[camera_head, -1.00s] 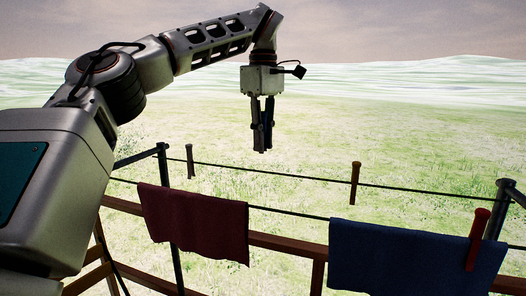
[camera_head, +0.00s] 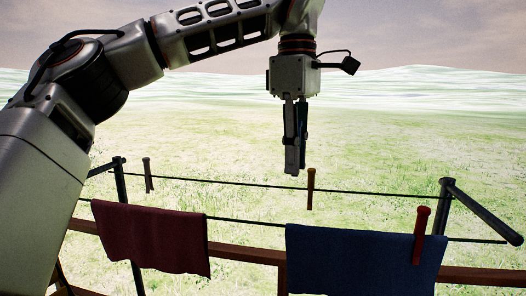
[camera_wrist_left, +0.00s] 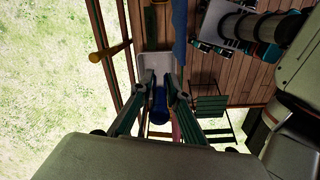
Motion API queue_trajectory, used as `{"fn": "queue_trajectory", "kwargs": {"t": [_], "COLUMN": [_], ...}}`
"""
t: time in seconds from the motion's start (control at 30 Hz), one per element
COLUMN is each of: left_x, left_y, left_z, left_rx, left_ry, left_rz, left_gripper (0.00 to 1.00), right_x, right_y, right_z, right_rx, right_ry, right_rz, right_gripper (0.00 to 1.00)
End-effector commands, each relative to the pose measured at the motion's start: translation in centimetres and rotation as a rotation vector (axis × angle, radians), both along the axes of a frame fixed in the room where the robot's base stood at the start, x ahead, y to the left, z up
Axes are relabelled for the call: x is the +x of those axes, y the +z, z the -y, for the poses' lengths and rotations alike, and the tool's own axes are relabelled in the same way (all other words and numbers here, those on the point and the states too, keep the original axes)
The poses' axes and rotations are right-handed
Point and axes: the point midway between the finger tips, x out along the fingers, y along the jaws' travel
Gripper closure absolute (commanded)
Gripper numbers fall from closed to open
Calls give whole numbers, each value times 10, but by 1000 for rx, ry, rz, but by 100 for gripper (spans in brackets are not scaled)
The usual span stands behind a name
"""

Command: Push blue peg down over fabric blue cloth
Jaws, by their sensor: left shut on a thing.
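The blue cloth (camera_head: 345,262) hangs over the near line at the right in the head view, with a red peg (camera_head: 421,222) on it near its right end. My left gripper (camera_head: 294,170) points down, above and apart from the cloth's left end. In the left wrist view my gripper (camera_wrist_left: 160,92) is shut on the blue peg (camera_wrist_left: 160,108), which shows between the fingers. The peg cannot be made out in the head view. A narrow blue strip (camera_wrist_left: 180,30), likely the cloth seen from above, shows in the wrist view. My right gripper is not in view.
A dark red cloth (camera_head: 150,238) hangs on the near line to the left. Brown pegs (camera_head: 310,188) sit on the far line. Metal posts (camera_head: 443,208) and a wooden rail (camera_head: 245,254) border the lines. A dark chair (camera_wrist_left: 210,108) stands on the deck.

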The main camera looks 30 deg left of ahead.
Motion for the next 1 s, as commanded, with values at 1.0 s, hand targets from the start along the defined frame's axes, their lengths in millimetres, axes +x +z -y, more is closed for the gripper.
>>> {"fn": "queue_trajectory", "kwargs": {"t": [1.0], "left_x": [-38], "left_y": [-11], "left_z": [45], "left_rx": [12], "left_ry": [23], "left_rz": [5], "left_gripper": [95], "right_x": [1], "right_y": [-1], "right_z": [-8], "right_rx": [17], "right_ry": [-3], "right_rz": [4], "right_gripper": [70]}}
